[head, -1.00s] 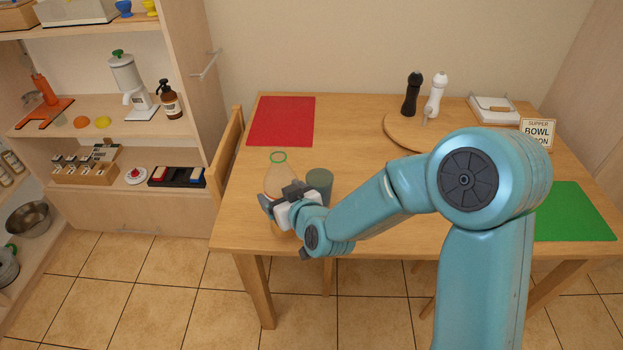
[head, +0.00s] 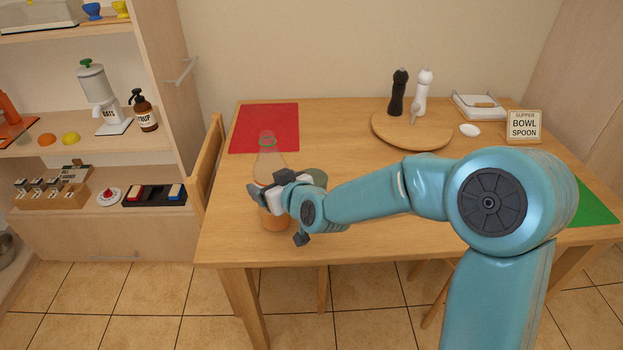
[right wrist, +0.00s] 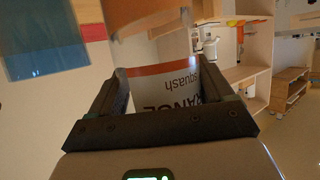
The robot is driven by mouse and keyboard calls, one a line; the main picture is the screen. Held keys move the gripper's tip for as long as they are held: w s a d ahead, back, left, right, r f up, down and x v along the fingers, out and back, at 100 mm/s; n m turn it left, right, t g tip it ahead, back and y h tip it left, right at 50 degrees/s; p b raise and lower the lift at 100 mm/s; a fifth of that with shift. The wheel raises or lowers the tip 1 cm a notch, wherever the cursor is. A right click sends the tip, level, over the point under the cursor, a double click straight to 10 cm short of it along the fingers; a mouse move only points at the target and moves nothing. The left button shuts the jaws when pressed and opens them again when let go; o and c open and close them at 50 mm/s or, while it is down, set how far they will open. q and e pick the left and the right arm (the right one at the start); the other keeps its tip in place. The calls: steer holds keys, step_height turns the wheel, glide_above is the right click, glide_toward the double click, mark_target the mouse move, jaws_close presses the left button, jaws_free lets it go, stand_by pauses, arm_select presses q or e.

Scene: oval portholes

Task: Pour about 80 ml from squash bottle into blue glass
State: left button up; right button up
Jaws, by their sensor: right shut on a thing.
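The squash bottle (head: 271,163) is clear with a green-rimmed mouth and orange liquid low inside. It stands upright near the table's front left; I cannot tell whether its base touches the table. My right gripper (head: 266,198) is shut around its middle and hides part of it. In the right wrist view the bottle's label (right wrist: 180,82), reading "squash", sits between the fingers of the gripper (right wrist: 168,98). The blue glass (head: 319,177) is just right of the bottle, mostly hidden behind my gripper. A translucent blue shape, likely the glass, shows in the right wrist view (right wrist: 42,42). My left gripper is out of view.
A red mat (head: 264,127) lies behind the bottle. A round wooden board (head: 412,130) with a black and a white mill is at the back right, near a sign (head: 523,126). A green mat (head: 594,203) is at the right. A chair (head: 209,165) stands left of the table.

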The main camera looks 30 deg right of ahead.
steer(key=m+y+b, duration=0.1)
steer(key=b, duration=0.1)
steer(key=m+b, duration=0.1)
steer(key=b, duration=0.2)
steer(key=shift+a+r+y, duration=0.25)
steer(key=shift+a+y, duration=0.15)
steer(key=shift+a+m+t+y+p, duration=0.15)
steer(key=shift+m+t+y+p, duration=0.2)
steer(key=shift+m+p, duration=0.75)
steer(key=a+f+m+y+p, duration=0.1)
steer(key=f+m+y, duration=0.1)
steer(key=m, duration=0.1)
steer(key=shift+w+a+f+t+p, duration=0.1)
steer(key=shift+a+f+t+p, duration=0.25)
steer(key=shift+a+f+p, duration=0.05)
steer(key=shift+a+f+m+t+y+b, duration=0.4)
steer(key=shift+f+m+b, duration=0.45)
steer(key=shift+b, duration=0.3)
steer(key=shift+r+m+t+y, duration=0.35)
steer(key=shift+r+m+t, duration=0.35)
steer(key=shift+r+m, duration=1.2)
